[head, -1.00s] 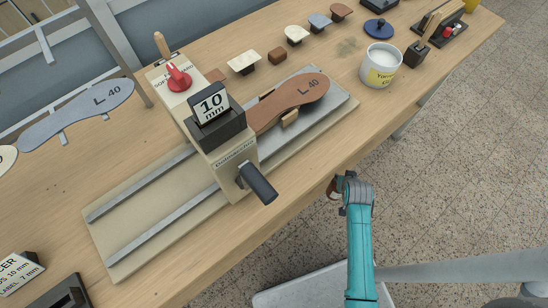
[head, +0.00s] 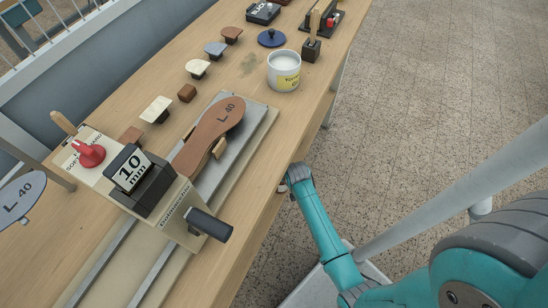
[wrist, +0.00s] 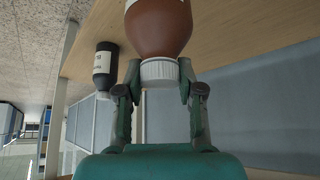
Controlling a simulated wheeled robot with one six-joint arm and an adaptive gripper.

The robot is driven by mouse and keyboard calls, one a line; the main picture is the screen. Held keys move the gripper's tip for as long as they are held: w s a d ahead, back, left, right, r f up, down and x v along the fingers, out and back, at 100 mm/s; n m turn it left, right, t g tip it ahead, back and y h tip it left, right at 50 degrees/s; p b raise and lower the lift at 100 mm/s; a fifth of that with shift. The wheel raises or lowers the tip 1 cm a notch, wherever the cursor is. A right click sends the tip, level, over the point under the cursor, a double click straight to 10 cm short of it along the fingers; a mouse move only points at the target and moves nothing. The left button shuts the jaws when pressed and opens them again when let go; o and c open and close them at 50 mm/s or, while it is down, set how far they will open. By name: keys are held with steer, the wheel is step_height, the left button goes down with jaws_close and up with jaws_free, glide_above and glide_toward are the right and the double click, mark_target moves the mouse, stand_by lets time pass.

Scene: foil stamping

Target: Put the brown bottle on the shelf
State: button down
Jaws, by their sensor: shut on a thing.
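My gripper (head: 285,186) is beside the front edge of the wooden table in the head view, mostly hidden behind my own arm. In the wrist view my gripper (wrist: 161,90) has its two fingers closed on the white cap of a brown bottle (wrist: 158,28). The bottle's body and part of a white label extend past the fingers to the picture's top edge, where it is cut off. The bottle is barely visible in the head view. I cannot make out a shelf for certain in either view.
A dark bottle (wrist: 104,64) with a pale label is near a wooden surface (wrist: 230,35) in the wrist view. The table (head: 255,215) holds a stamping machine (head: 150,185), a brown insole (head: 212,130), a white pot (head: 284,72) and several small blocks. Open floor (head: 430,90) lies right.

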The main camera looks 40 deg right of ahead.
steer(key=w+d+f, duration=0.3)
steer(key=w, duration=0.4)
steer(key=shift+w+d+f, duration=0.2)
steer(key=shift+w+d, duration=0.15)
stand_by(0.5)
steer(key=c, duration=0.7)
jaws_free()
steer(key=shift+f, duration=0.1)
steer(key=shift+v, duration=3.85)
